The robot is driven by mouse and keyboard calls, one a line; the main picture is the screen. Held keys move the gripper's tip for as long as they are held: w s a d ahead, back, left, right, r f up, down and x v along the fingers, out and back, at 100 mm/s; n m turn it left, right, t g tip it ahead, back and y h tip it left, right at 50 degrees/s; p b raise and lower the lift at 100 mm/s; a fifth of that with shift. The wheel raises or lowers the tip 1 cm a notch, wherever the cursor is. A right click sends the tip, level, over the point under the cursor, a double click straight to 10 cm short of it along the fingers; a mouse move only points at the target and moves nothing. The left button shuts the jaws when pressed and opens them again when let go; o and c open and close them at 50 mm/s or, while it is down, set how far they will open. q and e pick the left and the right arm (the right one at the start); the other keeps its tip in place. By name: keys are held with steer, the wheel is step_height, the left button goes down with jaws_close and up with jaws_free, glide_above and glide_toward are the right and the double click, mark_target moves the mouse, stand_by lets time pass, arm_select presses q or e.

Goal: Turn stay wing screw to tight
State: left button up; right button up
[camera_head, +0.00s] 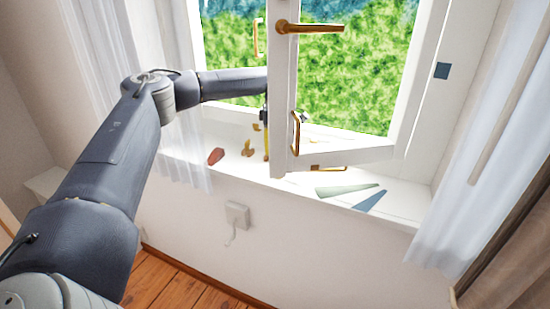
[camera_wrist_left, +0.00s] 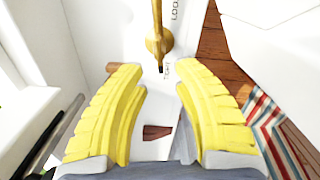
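In the left wrist view a brass fitting (camera_wrist_left: 158,42), a thin rod with a rounded knob and a dark pointed end, stands over a white surface with partly hidden lettering; it looks like the stay's wing screw. My left gripper (camera_wrist_left: 160,90) has its two yellow fingers spread with nothing between them, and the brass knob lies just beyond the fingertips, apart from them. In the head view my left gripper (camera_head: 266,140) is mostly hidden behind the white window sash (camera_head: 282,95); only a yellow strip shows. My right gripper is not in view.
On the sill are a brass piece (camera_head: 248,149), a red wedge (camera_head: 215,156), a green wedge (camera_head: 345,190) and a blue wedge (camera_head: 370,200). The open sash carries a brass handle (camera_head: 310,28). Sheer curtains hang at both sides. A striped cloth (camera_wrist_left: 275,125) shows below.

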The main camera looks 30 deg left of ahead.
arm_select(q)
step_height(320, 180, up, 7)
stand_by(0.4)
stand_by(0.4)
